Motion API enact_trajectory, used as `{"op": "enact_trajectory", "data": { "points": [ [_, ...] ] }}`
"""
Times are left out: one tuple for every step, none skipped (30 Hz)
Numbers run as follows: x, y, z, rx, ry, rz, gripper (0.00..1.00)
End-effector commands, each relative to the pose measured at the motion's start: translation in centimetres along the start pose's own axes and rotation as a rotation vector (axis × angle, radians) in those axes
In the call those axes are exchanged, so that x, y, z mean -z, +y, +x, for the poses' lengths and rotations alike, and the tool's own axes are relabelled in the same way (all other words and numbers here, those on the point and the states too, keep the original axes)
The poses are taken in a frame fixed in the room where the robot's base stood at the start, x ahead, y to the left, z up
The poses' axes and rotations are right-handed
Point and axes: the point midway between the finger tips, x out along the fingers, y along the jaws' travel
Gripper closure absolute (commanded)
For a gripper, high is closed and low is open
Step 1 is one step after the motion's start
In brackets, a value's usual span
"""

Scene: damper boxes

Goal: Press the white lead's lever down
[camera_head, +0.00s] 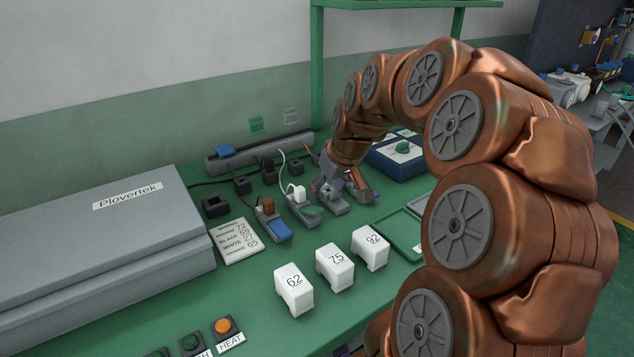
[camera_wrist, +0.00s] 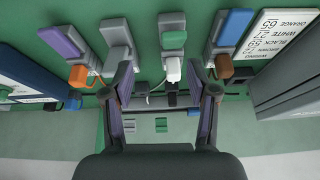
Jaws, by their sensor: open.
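The white lead's plug (camera_head: 297,193) sits in a grey holder on the green bench, with a green lever (camera_head: 312,210) at its near end. In the wrist view the white plug (camera_wrist: 173,70) shows between my finger pads, with the green lever (camera_wrist: 173,29) above it; I cannot tell its exact tilt. My gripper (camera_wrist: 166,85) is open and empty, its two pads apart. In the head view my gripper (camera_head: 330,188) is just right of the white plug, low over the row of holders, and partly hides them.
A brown plug with a blue lever (camera_wrist: 236,26) and an orange plug with a purple lever (camera_wrist: 61,40) flank this holder; a grey lever (camera_wrist: 115,32) is also close. White boxes marked 62 (camera_head: 294,290), 75 (camera_head: 335,267) and 92 (camera_head: 370,248) stand in front. A large grey case (camera_head: 100,250) is left.

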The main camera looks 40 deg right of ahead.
Motion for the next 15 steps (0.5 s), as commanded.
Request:
{"op": "enact_trajectory", "data": {
  "points": [
    [0.8,0.1,-1.1,-0.003,-0.037,-0.001,0.42],
    [0.9,0.1,-1.2,-0.003,-0.055,-0.001,0.42],
    [1.1,0.0,-1.3,-0.003,-0.080,0.000,0.42],
    [1.2,0.0,-1.3,-0.004,-0.101,-0.001,0.42],
    [1.4,0.0,-1.4,-0.005,-0.121,-0.002,0.42],
    [1.5,-0.1,-1.5,-0.005,-0.146,-0.003,0.42],
    [1.7,-0.1,-1.6,-0.005,-0.164,-0.004,0.42],
    [1.8,-0.2,-1.7,-0.006,-0.183,-0.006,0.42],
    [1.9,-0.3,-1.7,-0.007,-0.209,-0.008,0.42],
    [2.0,-0.4,-1.7,-0.006,-0.228,-0.010,0.42],
    [2.1,-0.5,-1.8,-0.006,-0.246,-0.011,0.42],
    [2.3,-0.6,-1.9,-0.008,-0.270,-0.015,0.42],
    [2.4,-0.7,-2.0,-0.008,-0.288,-0.018,0.42],
    [2.4,-0.8,-2.0,-0.007,-0.306,-0.020,0.42],
    [2.5,-1.0,-2.0,-0.007,-0.330,-0.023,0.42]
  ]
}}
